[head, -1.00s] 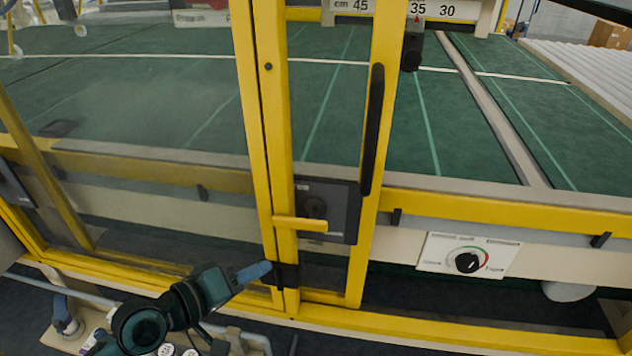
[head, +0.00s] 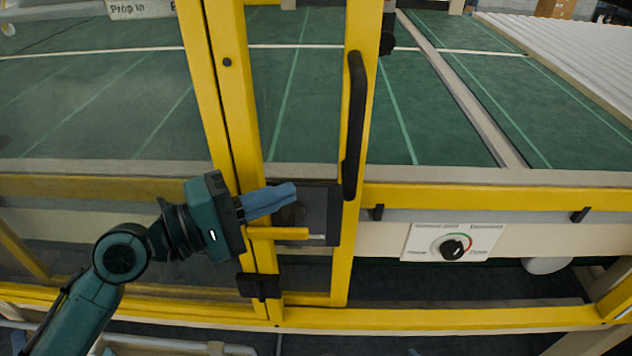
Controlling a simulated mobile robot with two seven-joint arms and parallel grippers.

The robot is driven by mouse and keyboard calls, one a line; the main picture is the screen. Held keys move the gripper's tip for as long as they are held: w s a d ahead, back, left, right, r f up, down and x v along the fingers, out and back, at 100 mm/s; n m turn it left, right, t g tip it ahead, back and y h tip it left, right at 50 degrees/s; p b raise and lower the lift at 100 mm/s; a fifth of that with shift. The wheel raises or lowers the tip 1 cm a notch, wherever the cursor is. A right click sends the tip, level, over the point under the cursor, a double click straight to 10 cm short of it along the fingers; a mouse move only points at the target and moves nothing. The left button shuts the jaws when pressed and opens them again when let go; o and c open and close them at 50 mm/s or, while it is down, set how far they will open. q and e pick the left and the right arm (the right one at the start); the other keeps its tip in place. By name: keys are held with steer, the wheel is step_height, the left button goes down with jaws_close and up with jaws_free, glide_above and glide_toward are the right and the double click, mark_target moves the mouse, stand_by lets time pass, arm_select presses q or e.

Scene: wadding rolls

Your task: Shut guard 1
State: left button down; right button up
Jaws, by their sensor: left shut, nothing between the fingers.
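The guard is a yellow-framed door (head: 352,215) with clear panels. A long black upright handle (head: 355,125) is on its right post, beside an open stretch of the machine. A dark lock plate (head: 325,213) sits between the yellow posts, with a short yellow bar (head: 285,233) lying level across its lower part. My left gripper (head: 290,193) is shut and empty, its blue fingers pointing right in front of the lock plate, just above the yellow bar. I cannot tell whether they touch. The fingers hide part of the plate. My right gripper is not in view.
Behind the guard lies a green bed (head: 430,120) with pale lines. A dial panel (head: 453,242) is on the machine's front at right, above a yellow lower rail (head: 440,318). A black latch block (head: 258,286) sits low on the left post. White ribbed material (head: 570,55) lies at far right.

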arm_select(q)
steer(key=d+p, duration=0.2)
steer(key=d, duration=0.3)
steer(key=shift+d, duration=0.25)
steer(key=shift+w+d, duration=0.1)
